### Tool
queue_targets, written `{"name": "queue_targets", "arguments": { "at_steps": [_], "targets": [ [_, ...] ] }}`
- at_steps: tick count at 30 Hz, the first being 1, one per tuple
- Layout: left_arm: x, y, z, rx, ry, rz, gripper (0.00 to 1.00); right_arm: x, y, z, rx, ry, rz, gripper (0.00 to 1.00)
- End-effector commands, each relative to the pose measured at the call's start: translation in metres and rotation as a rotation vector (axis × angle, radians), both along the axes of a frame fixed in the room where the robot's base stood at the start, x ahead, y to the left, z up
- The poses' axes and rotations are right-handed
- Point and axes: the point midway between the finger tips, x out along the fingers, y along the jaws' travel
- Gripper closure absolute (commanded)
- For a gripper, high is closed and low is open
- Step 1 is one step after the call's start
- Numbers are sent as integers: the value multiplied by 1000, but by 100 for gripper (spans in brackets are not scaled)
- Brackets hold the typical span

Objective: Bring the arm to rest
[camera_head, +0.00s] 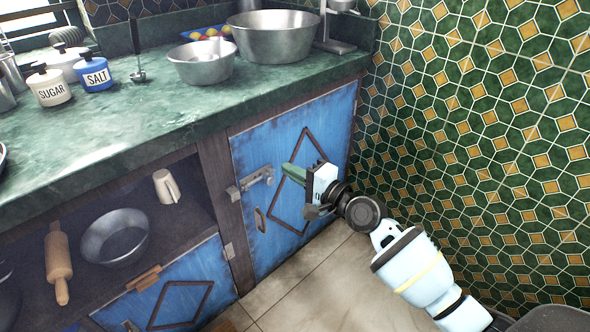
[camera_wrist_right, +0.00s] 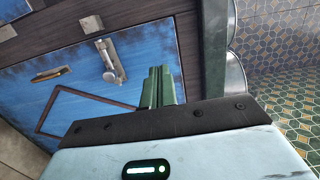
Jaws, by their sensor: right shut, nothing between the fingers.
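My right gripper (camera_head: 292,170) is in front of the blue cabinet door (camera_head: 330,125), to the right of the door's metal latch (camera_head: 256,179). Its green fingers are shut with nothing between them and point toward the door. In the right wrist view the shut fingers (camera_wrist_right: 159,88) show against the blue door, beside the latch (camera_wrist_right: 110,62). I cannot tell whether the fingertips touch the door. My left gripper is not in view.
A green marble counter (camera_head: 150,120) above holds metal bowls (camera_head: 272,36) and sugar and salt jars (camera_head: 94,74). An open shelf at left holds a rolling pin (camera_head: 58,262), a bowl and a mug (camera_head: 166,187). A tiled wall (camera_head: 480,130) bounds the right. Floor (camera_head: 310,290) is clear.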

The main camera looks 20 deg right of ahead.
Motion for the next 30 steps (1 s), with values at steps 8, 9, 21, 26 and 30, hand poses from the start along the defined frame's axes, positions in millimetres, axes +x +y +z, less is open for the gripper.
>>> {"name": "queue_targets", "arguments": {
  "at_steps": [8, 9, 21, 26, 30],
  "targets": [
    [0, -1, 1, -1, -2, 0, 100, -5, -2, 0, 0, 0, 0, 100],
    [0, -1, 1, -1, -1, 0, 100, -5, -2, 0, 0, 0, 0, 100],
    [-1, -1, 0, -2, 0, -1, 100, -62, 10, -85, -196, 64, 9, 100],
    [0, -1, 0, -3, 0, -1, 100, -133, 18, -157, -418, 118, 38, 100],
    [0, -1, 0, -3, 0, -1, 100, -202, 23, -208, -610, 162, 85, 100]
  ]
}}
